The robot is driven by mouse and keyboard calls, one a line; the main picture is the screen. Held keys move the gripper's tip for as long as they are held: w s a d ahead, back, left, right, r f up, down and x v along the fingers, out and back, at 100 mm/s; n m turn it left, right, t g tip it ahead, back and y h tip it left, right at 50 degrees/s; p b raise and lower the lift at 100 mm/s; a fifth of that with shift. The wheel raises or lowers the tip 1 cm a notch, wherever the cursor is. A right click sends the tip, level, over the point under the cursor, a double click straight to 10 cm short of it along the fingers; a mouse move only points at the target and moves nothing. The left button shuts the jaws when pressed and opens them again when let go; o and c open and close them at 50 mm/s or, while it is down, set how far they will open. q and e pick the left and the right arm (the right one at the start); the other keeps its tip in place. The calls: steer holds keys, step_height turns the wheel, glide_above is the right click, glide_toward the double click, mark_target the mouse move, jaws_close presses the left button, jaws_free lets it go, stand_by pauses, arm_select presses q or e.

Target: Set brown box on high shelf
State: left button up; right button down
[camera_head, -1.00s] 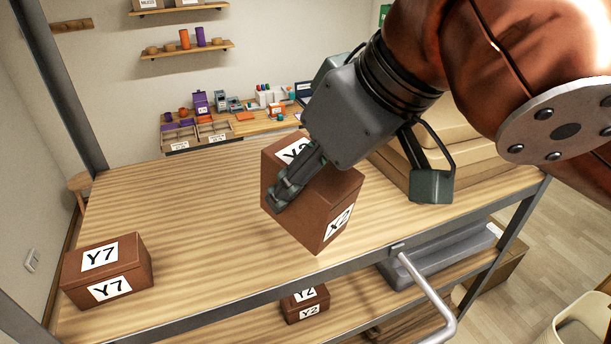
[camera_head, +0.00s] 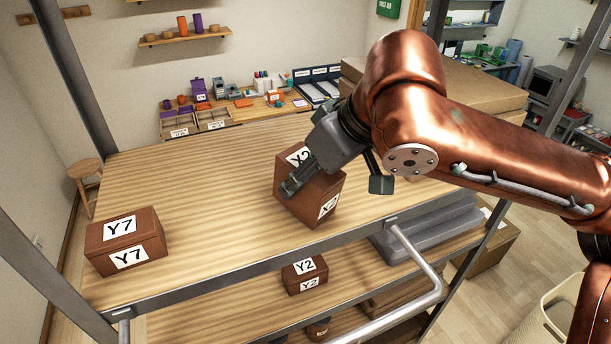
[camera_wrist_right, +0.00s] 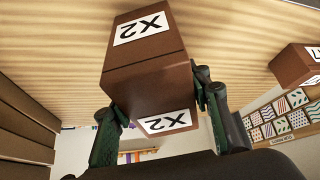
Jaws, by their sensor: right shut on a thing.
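A brown box labelled X2 (camera_head: 328,190) is over the wooden top shelf (camera_head: 210,225), right of its middle in the head view. It looks tilted there, and I cannot tell whether its bottom touches the shelf. My right gripper (camera_head: 297,182) is shut on this box from above. In the right wrist view the X2 box (camera_wrist_right: 145,70) sits between the two fingers of the gripper (camera_wrist_right: 158,98), with one finger on each side. My left gripper is not in view.
A brown Y7 box (camera_head: 126,242) stands at the shelf's left end. A brown Y2 box (camera_head: 305,275) is on the level below. A large cardboard box (camera_head: 440,85) is behind my right arm. A metal handle bar (camera_head: 420,265) runs along the front. Bare shelf lies between the Y7 and X2 boxes.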

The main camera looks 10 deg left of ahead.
steer(key=c, duration=1.3)
jaws_free()
steer(key=w, duration=0.1)
steer(key=w+f, duration=0.1)
steer(key=shift+w+f, duration=0.2)
steer(key=shift+w, duration=0.1)
steer(key=shift+o, duration=1.3)
steer(key=shift+s+r, duration=0.25)
steer(key=shift+s, duration=0.25)
steer(key=v, duration=0.3)
steer(key=shift+w+r, duration=0.1)
steer(key=shift+w, duration=0.25)
steer(key=b+v, duration=0.1)
steer(key=v, duration=0.6)
steer(key=shift+d+r, duration=0.15)
steer(key=shift+r, duration=0.15)
steer(key=shift+s+d+r, duration=0.25)
steer(key=shift+s+r, duration=0.15)
steer(key=shift+r, duration=0.05)
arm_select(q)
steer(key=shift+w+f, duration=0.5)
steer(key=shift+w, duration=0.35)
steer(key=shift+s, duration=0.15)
arm_select(e)
steer(key=shift+w, duration=0.15)
